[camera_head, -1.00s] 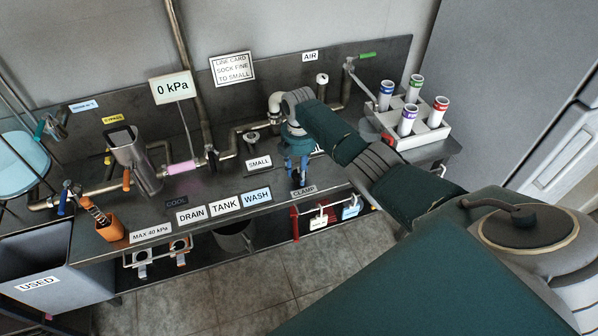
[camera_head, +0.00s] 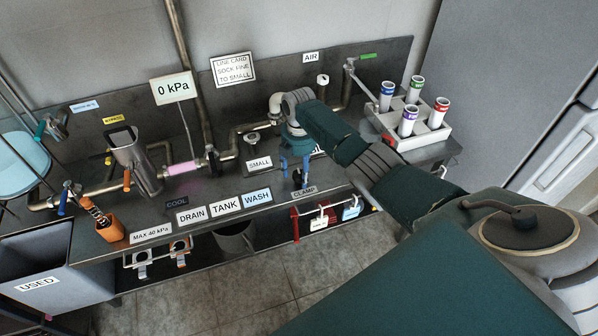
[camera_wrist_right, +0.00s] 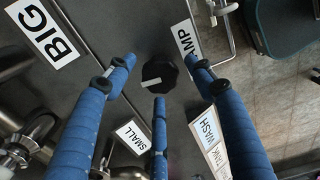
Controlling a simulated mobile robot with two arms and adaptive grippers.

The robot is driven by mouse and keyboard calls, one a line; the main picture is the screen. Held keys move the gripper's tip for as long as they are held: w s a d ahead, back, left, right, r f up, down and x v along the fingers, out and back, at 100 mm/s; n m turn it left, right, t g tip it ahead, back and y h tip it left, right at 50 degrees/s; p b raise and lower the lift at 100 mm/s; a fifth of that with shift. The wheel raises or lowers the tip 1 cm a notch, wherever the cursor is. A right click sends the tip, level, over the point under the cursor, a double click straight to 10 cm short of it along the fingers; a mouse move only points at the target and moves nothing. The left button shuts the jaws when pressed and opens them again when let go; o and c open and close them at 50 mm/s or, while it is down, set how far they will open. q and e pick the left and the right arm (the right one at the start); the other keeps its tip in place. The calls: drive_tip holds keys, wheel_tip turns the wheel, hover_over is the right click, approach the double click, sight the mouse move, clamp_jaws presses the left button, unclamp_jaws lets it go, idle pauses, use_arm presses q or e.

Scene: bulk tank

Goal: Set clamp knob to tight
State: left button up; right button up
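The clamp knob (camera_wrist_right: 158,72) is a round black knob with a white pointer mark, seen from above in the right wrist view. The mark points toward the lower left, on the side of the SMALL label. In the head view the knob (camera_head: 297,179) shows small behind the CLAMP label (camera_head: 303,191). My right gripper (camera_head: 296,166) points down over it. In the wrist view its three blue fingers (camera_wrist_right: 159,76) are spread around the knob with visible gaps. It is open and empty; fingertip height against the knob is hard to tell. My left gripper is not in view.
A SMALL label (camera_head: 259,163) stands left of the gripper and a BIG label (camera_wrist_right: 45,35) shows in the wrist view. Pipes with a gauge sign (camera_head: 171,88) run behind. A white rack (camera_head: 438,133) with several tubes stands right. Red-framed tags (camera_head: 318,222) hang below the front edge.

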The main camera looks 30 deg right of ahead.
sight(299, 174)
wheel_tip(299, 174, up, 12)
idle(0.6)
drive_tip(key=shift+f, duration=0.1)
